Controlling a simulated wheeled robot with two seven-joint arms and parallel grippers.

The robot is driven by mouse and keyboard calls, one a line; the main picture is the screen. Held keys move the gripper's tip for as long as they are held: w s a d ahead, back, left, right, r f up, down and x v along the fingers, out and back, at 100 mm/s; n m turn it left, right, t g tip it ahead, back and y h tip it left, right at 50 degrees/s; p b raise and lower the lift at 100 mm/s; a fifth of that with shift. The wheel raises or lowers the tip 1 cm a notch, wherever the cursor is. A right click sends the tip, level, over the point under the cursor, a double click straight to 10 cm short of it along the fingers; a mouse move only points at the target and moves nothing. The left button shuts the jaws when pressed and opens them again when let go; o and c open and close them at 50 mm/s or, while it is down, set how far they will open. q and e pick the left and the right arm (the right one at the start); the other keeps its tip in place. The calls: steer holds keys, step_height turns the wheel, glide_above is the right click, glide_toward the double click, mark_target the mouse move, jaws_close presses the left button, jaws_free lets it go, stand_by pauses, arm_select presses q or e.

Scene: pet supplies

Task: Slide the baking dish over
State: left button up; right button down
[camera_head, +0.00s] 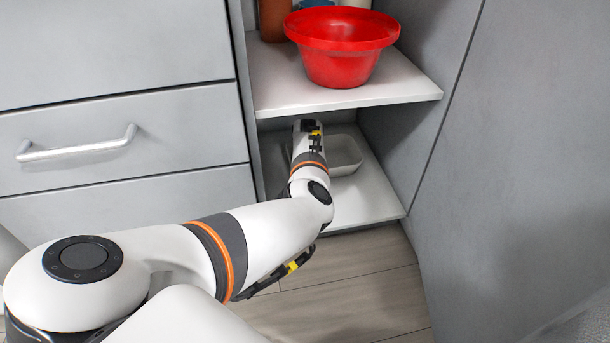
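A pale, shallow baking dish (347,160) sits on the lower shelf (375,203) of the open cabinet. My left arm comes in from the lower left and reaches into this lower compartment. My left gripper (309,128) is at the dish's left side in this view, under the upper shelf. Its fingertips are hidden, so I cannot tell whether they touch the dish or are open. My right gripper is not in view.
The upper shelf (402,84) overhangs my wrist and bears a red bowl (343,62) and a brown container (273,18). Drawers with a metal handle (78,148) stand left. A grey panel (520,170) bounds the right. The lower shelf's front right looks clear.

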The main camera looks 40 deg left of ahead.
arm_select(q)
steer(key=shift+f, duration=0.1)
jaws_close()
stand_by(1.5)
